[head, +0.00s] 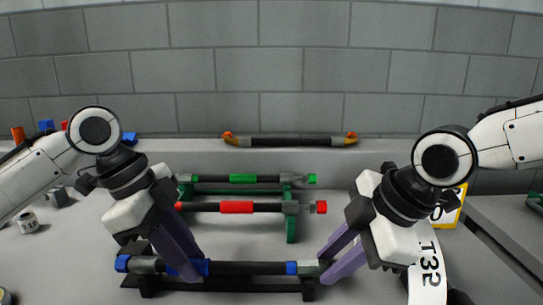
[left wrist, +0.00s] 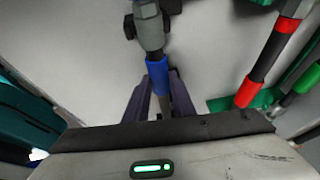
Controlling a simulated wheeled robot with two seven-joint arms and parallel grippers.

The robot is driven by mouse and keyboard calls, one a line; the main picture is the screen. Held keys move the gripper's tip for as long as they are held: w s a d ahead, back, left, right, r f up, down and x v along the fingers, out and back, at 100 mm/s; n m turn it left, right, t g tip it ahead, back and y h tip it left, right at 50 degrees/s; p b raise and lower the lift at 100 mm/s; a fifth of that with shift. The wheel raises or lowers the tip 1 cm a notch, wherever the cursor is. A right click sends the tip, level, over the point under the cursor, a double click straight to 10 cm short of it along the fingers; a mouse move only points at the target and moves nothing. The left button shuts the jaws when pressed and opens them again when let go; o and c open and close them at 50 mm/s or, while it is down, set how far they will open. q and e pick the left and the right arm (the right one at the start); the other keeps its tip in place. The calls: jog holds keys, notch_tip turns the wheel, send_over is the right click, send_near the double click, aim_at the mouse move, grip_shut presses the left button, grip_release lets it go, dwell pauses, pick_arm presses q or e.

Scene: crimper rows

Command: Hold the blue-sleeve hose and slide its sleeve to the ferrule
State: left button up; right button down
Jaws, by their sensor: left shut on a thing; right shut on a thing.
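The blue-sleeve hose (head: 245,268) lies level across the front in the head view, black with blue parts. Its blue sleeve (head: 202,267) is on the left part, near the left grey ferrule (head: 146,265). In the left wrist view the sleeve (left wrist: 157,78) shows just short of the grey ferrule (left wrist: 150,34), with a small dark gap between. My left gripper (head: 190,272) is shut on the sleeve, one finger on each side. My right gripper (head: 326,268) is shut on the hose's right end, by the grey fitting (head: 308,268); its fingers partly hide that end.
A red-sleeve hose (head: 237,207) and a green-sleeve hose (head: 242,179) lie behind on a green rack (head: 291,229). A hose with orange ends (head: 290,141) lies at the back wall. A yellow-edged sign (head: 450,207) stands behind my right gripper. Small items lie at the far left.

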pick_arm(q)
jog(key=shift+a, duration=0.95)
pick_arm(e)
jog(key=shift+d, duration=0.1)
pick_arm(q)
jog(key=o, duration=1)
jog(key=shift+o, duration=0.2)
jog(key=shift+d, duration=0.1)
jog(key=v, duration=1.2)
pick_arm(e)
jog(key=c, duration=1.4)
grip_release()
